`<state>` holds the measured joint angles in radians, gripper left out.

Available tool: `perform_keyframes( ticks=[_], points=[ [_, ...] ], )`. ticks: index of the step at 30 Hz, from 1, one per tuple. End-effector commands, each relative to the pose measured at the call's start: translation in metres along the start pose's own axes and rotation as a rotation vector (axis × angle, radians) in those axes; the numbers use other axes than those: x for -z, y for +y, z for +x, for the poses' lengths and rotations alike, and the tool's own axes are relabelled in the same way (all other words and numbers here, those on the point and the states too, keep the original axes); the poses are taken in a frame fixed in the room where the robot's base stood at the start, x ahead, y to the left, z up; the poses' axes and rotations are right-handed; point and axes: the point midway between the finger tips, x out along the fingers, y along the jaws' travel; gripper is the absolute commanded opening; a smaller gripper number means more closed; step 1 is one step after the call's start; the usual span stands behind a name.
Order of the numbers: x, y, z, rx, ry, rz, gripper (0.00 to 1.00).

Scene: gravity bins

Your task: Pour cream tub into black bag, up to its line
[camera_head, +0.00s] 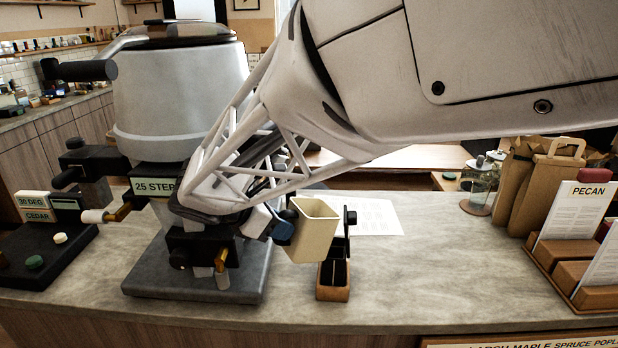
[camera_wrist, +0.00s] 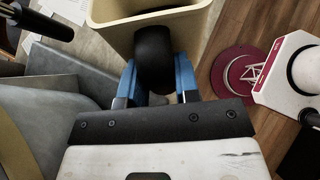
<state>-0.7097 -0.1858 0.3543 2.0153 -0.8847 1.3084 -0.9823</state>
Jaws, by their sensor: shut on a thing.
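The cream tub (camera_head: 310,238) is in the air just right of the grey machine, close to upright with a slight tilt. Its cream wall and rim also show at the top of the wrist view (camera_wrist: 108,12). My gripper (camera_head: 277,224) is shut on the tub's rounded black handle (camera_wrist: 153,55), with a blue finger on each side in the wrist view (camera_wrist: 157,80). The tub's contents cannot be made out. A small black open-topped thing (camera_head: 336,272) stands in a wooden base behind and below the tub, partly hidden by it. I cannot tell whether it is the black bag, and no fill line shows.
The large grey machine (camera_head: 180,90) stands close on the left on a dark base (camera_head: 195,282). A paper sheet (camera_head: 375,217) lies behind. Brown paper bags (camera_head: 545,185) and a card rack marked PECAN (camera_head: 572,225) stand at right. The counter (camera_head: 440,265) between is clear.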

Motion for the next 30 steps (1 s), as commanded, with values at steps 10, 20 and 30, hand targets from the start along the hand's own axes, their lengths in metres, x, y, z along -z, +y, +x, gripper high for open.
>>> perform_keyframes(
  ticks=[10, 20, 30],
  points=[
    [-0.019, 0.000, -0.012, 0.000, 0.190, 0.002, 0.00],
    [-0.037, 0.000, -0.021, 0.001, 0.358, 0.003, 0.00],
    [-0.046, 0.000, -0.026, 0.001, 0.452, -0.001, 0.00]
  ],
)
